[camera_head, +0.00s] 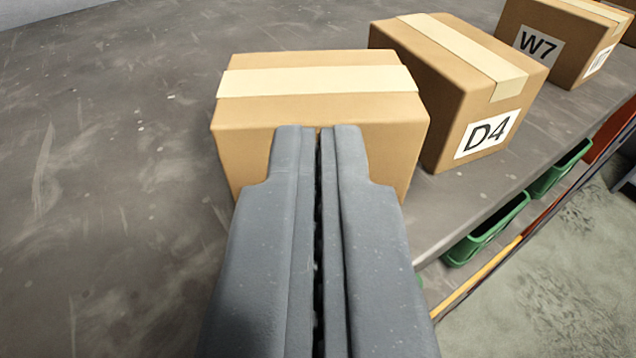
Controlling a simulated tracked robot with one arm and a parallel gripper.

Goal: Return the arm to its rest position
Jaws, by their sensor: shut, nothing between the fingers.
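My gripper (319,132) reaches up from the bottom middle of the head camera view. Its two grey fingers lie side by side with only a thin dark slit between them, and they hold nothing. The fingertips overlap the near face of a plain brown cardboard box (318,108) with a pale tape strip. I cannot tell whether the fingertips touch this box. The fingers hide part of its front face.
A box marked D4 (450,95) stands right of the plain box, and a box marked W7 (565,40) stands farther back right. All stand on a grey worktop (110,190), clear at left. Green bins (487,230) sit below its right edge.

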